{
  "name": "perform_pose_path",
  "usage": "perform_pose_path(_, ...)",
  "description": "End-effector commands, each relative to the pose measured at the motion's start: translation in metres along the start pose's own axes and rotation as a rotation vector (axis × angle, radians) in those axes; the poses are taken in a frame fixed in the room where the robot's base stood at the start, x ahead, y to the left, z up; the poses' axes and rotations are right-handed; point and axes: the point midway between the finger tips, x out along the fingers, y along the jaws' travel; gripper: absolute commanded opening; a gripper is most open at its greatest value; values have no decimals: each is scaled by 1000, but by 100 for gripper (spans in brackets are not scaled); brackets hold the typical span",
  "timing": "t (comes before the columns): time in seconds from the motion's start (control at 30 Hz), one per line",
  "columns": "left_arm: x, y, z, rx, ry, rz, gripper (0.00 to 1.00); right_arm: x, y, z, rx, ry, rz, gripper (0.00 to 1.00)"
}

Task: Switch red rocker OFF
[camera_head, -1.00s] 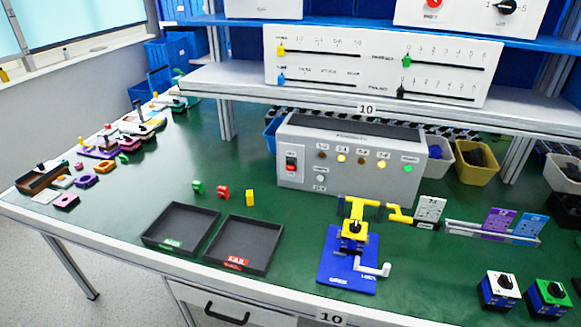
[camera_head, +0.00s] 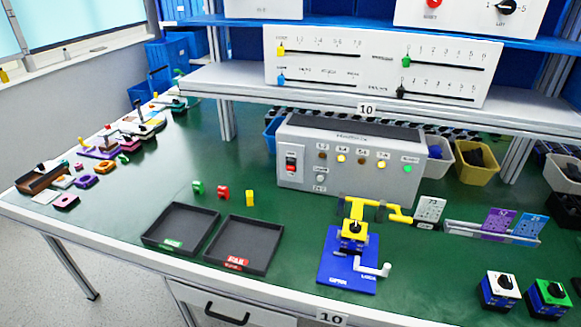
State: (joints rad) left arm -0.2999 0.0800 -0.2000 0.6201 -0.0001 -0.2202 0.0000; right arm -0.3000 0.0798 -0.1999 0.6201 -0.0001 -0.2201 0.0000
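The red rocker (camera_head: 291,163) sits in a dark frame at the left end of the front face of a grey control box (camera_head: 340,193). The rocker is too small for me to tell which side is pressed in. On the same face, some round lamps glow yellow and one at the right (camera_head: 408,169) glows green; others look dark brown. A round pale button (camera_head: 320,179) is below and right of the rocker. Nothing covers the rocker. Neither of my grippers shows in the head view.
Two dark trays (camera_head: 150,240) lie in front of the box, with small green, red and yellow pieces behind them. A blue base with a yellow clamp (camera_head: 330,262) stands right of the trays. A white slider panel (camera_head: 380,42) is on the shelf above.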

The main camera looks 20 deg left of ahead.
Motion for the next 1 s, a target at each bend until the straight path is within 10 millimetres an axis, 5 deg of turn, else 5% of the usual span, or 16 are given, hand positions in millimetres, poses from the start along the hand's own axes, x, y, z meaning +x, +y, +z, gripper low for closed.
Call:
perform_pose_path(0.13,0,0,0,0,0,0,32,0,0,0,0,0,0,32)
perform_pose_path(0.4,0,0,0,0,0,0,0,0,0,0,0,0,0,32)
perform_pose_path(1.0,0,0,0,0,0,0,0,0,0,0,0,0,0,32)
